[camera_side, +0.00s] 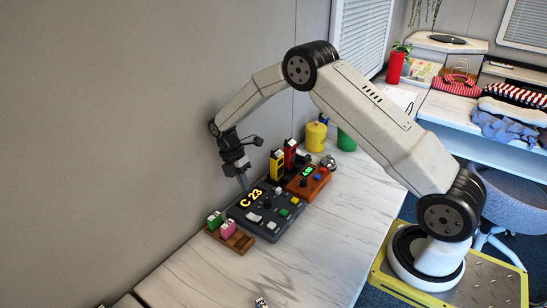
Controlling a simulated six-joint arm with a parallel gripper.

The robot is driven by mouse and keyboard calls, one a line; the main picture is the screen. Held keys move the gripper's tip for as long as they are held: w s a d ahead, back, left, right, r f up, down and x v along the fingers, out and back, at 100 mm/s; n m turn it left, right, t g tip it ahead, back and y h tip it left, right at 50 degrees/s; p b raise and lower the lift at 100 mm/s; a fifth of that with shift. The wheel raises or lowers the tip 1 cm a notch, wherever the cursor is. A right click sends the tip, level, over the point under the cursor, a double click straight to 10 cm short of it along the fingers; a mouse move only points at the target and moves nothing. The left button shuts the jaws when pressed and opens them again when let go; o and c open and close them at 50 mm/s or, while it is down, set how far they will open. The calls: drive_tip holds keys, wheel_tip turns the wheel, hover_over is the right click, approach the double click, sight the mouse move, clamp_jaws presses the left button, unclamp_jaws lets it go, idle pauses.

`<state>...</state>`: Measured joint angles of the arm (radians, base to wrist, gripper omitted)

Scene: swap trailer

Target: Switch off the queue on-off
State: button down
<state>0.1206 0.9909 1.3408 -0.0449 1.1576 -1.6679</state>
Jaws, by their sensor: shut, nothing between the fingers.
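A dark grey queue console (284,226) lies on the white marble-look counter, with a lit orange display (251,198) reading "C 23". Its face carries a black knob and several small white, yellow and green controls. Which of them is the on-off, and its position, I cannot tell at this size. My gripper (243,185) is shut and empty, pointing down at the console's back left edge beside the display. Whether its tips touch the console I cannot tell.
An orange-brown box (304,190) with a green display adjoins the console. Red and yellow upright pieces (277,165) stand behind. A wooden tray (240,241) with green and pink blocks sits at left. Yellow (316,136) and green containers stand farther back. The front counter is mostly clear.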

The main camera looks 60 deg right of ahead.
sight(253, 217)
drive_tip(key=shift+x, duration=5)
drive_tip(key=shift+s+f, duration=0.25)
drive_tip(key=shift+f, duration=0.05)
drive_tip(key=shift+w, duration=0.2)
drive_tip(key=shift+w, duration=0.65)
